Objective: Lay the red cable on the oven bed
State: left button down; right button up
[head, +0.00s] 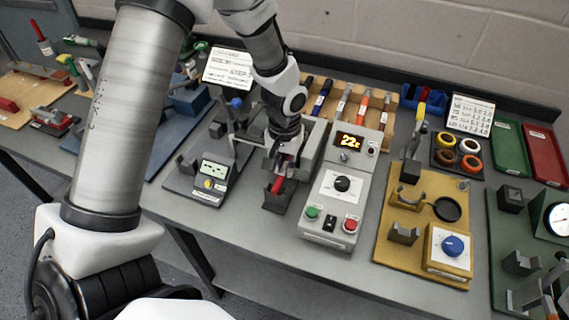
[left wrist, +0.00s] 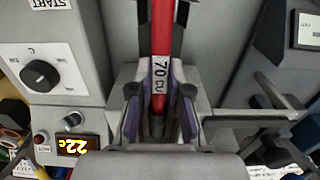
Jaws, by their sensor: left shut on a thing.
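The red cable (left wrist: 162,30) carries a white label reading "70 CU" in the left wrist view. My left gripper (left wrist: 160,112) is shut on it, with a finger on each side near the label. In the head view the cable (head: 277,186) sticks out below my left gripper (head: 287,152). It is over or in a dark notched support (head: 274,202) on the left side of the grey oven (head: 330,185), whose display reads 22. I cannot tell whether the cable touches the support. The cable's far end is hidden by the gripper. My right gripper is not in view.
A blue-grey board with a small meter (head: 214,172) stands close on the left. A yellow board (head: 415,250) with a blue knob is right of the oven. A tool rack (head: 345,100) stands behind. Bare table (head: 365,200) shows between oven and yellow board.

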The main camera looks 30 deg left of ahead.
pick_arm(q)
jog(key=shift+f, duration=0.2)
dwell(0.4)
jog(key=c, duration=1)
grip_release()
jog(key=shift+c, duration=0.2)
notch_tip(320, 180, up, 7)
jog(key=p, duration=0.6)
